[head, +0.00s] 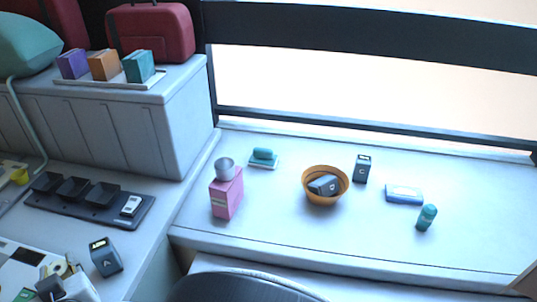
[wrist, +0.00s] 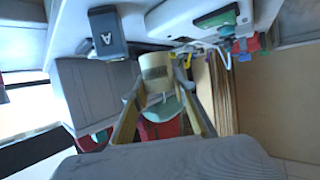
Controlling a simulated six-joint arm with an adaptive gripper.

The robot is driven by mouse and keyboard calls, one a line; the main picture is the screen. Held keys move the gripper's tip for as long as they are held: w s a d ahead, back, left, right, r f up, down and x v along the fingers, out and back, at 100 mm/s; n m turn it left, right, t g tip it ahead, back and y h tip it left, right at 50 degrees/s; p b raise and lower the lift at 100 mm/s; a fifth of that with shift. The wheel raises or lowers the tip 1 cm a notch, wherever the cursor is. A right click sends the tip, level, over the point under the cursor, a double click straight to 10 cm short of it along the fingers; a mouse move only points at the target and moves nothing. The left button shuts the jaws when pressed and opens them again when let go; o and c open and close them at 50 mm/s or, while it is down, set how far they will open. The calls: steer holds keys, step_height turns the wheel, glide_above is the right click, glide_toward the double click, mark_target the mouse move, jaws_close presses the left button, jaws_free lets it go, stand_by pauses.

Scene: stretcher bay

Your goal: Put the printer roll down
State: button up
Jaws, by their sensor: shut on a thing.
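The printer roll (wrist: 155,68) is a short cream cylinder with a darker patch on its side. In the wrist view it sits between the two yellowish fingers of my gripper (wrist: 158,82), which is shut on it. In the wrist view a dark block marked A (wrist: 107,35) is close by at the upper left, apart from the roll. The head view shows the same block (head: 105,257) at the lower left. I cannot clearly make out the roll in the head view.
A black tray (head: 140,213) with several compartments lies behind the A block. On the right bench are a pink box (head: 227,197) topped by a grey cup (head: 224,168), an orange bowl (head: 311,193), a dark block (head: 362,168) and a teal bottle (head: 427,217).

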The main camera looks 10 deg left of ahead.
mark_target(57, 268)
step_height(57, 268, up, 5)
steer(key=shift+f, duration=0.15)
steer(key=w+d+m+t+h, duration=0.2)
steer(key=w+d, duration=0.1)
steer(key=w, duration=0.9)
steer(key=w+d+r+m+t+h, duration=0.1)
steer(key=w+d+m+t+h, duration=0.2)
steer(key=w, duration=0.8)
steer(key=w+d+m+h, duration=0.15)
steer(key=w+d, duration=0.25)
steer(key=w, duration=0.8)
steer(key=w+d+f+m+h, duration=0.1)
steer(key=w+d+m+h, duration=0.6)
steer(key=w+d, duration=2)
step_height(57, 268, down, 9)
steer(key=s+d, duration=0.1)
steer(key=s, duration=0.1)
steer(key=shift+d, duration=0.35)
steer(key=shift+f, duration=3.05)
